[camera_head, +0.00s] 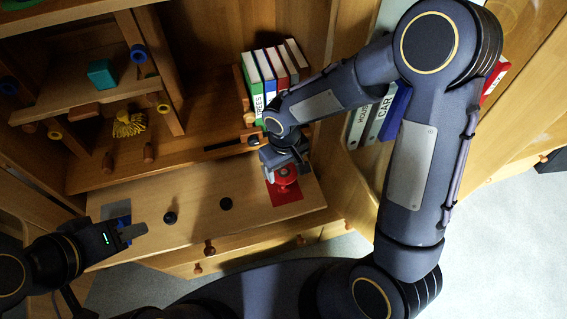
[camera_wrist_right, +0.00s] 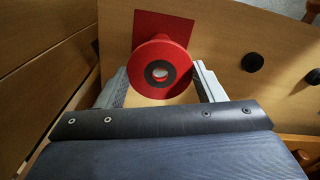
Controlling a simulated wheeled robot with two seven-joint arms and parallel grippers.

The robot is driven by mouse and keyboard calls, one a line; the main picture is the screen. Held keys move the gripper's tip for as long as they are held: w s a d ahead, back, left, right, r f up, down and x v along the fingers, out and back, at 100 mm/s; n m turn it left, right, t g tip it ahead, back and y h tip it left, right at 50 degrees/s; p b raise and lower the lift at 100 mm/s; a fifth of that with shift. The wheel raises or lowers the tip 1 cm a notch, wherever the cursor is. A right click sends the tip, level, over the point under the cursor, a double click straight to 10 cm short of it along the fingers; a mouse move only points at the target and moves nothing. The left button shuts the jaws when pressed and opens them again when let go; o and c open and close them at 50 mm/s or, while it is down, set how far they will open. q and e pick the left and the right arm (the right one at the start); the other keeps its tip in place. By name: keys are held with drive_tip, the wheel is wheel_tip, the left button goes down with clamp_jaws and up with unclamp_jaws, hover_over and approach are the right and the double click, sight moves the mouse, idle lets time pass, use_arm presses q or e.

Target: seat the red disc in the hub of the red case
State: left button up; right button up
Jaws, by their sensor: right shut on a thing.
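The red disc (camera_wrist_right: 160,68) has a dark ring and a pale centre. In the right wrist view it sits between the two fingers of my right gripper (camera_wrist_right: 162,88), which is shut on it. In the head view the disc (camera_head: 286,176) shows below my right gripper (camera_head: 278,160), over the red square that looks like the red case (camera_head: 287,197). The case also shows in the right wrist view (camera_wrist_right: 150,27), partly covered by the disc. Its hub is hidden, and I cannot tell whether disc and case touch. My left gripper (camera_head: 135,232) is apart, at the board's left end; its finger opening is unclear.
A wooden desk board (camera_head: 250,225) carries two black knobs (camera_head: 170,217) (camera_head: 226,203) and a blue square (camera_head: 118,211) near my left gripper. Books (camera_head: 268,72) and shelves stand behind. Binders (camera_head: 375,115) stand behind my right arm. The board between the knobs is clear.

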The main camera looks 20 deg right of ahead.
sight(284, 186)
drive_tip(key=shift+f+b, duration=2.75)
drive_tip(key=shift+f, duration=0.25)
drive_tip(key=shift+f+b, duration=1)
drive_tip(key=shift+b, duration=0.15)
idle(0.3)
drive_tip(key=o, duration=1)
drive_tip(key=shift+o, duration=0.2)
drive_tip(key=shift+r, duration=0.15)
wheel_tip(284, 186, up, 8)
drive_tip(key=p, duration=0.2)
drive_tip(key=shift+f+p, duration=0.2)
drive_tip(key=shift+p, duration=0.1)
